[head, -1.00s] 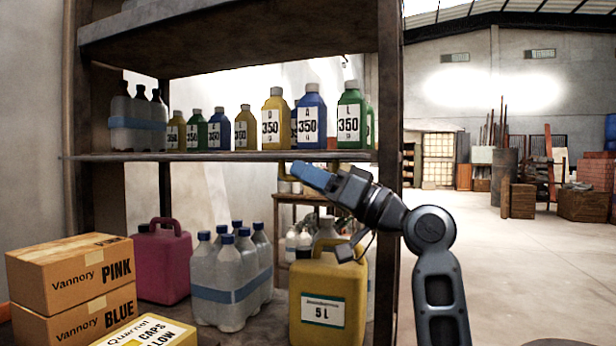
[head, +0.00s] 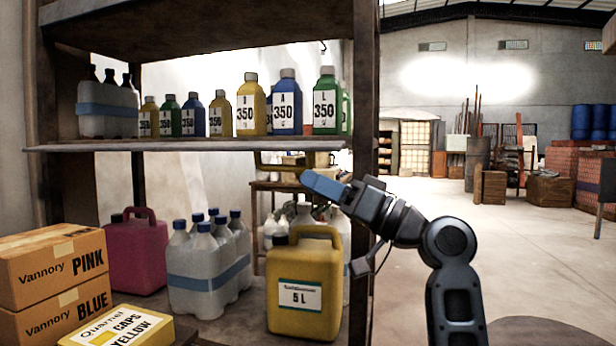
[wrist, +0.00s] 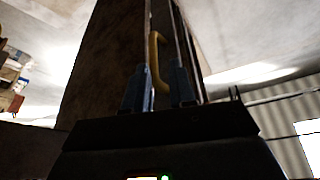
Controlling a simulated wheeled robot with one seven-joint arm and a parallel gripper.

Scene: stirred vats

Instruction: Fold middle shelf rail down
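The middle shelf (head: 200,146) carries a thin strip along its front edge, which I take for the rail; it does not stand up in front of the bottles. My gripper (head: 312,182) is just below the shelf edge, right of the handle, with blue fingers pointing left. In the wrist view, the fingers (wrist: 160,88) are apart, and the yellow handle (wrist: 156,62) appears ahead, in line with the gap between them. I cannot tell whether they touch it.
Several bottles (head: 250,105) stand on the middle shelf. Below are a yellow canister (head: 305,265), a pink canister (head: 135,255), clear bottles (head: 200,280) and boxes (head: 55,265). The rack's right post (head: 365,100) is close to my arm. Open floor lies to the right.

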